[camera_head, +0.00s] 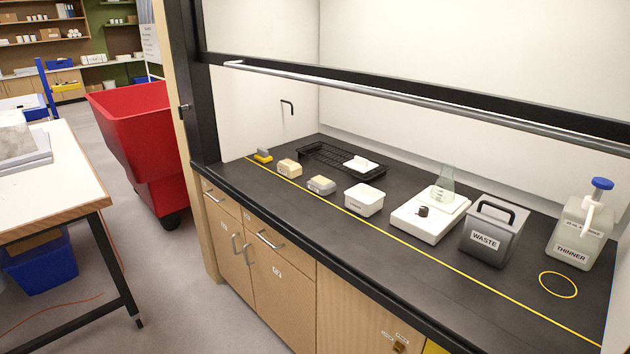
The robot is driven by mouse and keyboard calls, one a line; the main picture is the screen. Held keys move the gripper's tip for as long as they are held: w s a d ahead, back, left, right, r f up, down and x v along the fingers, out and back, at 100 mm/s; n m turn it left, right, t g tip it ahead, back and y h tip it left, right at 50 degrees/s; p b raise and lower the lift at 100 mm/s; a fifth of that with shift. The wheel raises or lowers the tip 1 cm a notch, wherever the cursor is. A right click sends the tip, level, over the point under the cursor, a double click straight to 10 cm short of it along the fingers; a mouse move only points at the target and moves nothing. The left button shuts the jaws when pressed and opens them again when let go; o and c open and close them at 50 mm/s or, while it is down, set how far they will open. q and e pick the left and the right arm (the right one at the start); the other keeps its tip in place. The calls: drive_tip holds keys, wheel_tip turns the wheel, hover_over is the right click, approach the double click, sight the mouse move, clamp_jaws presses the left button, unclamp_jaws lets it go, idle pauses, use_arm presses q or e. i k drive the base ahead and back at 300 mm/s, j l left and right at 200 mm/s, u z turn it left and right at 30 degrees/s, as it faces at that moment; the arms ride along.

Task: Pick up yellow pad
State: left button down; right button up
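A small pad-like block with a yellow base and a grey upper part (263,156) sits on the black counter at its far left end, near the yellow line. It is the most clearly yellow of the small blocks. A tan block (290,168) sits to its right, and a grey and beige block (321,185) sits farther right. They stand apart from each other. Neither of my grippers shows in the head view.
The black counter (400,285) lies under a raised sash bar (400,97). A black rack (325,158), white box (364,200), hot plate (414,228) with flask, waste bin (490,240) and thinner jug (580,235) stand on it. A red cart (140,145) stands left.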

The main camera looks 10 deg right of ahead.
sight(262, 156)
drive_tip(key=i+j, duration=0.35)
drive_tip(key=j, duration=0.15)
drive_tip(key=i+j, duration=0.4)
drive_tip(key=j+z, duration=0.05)
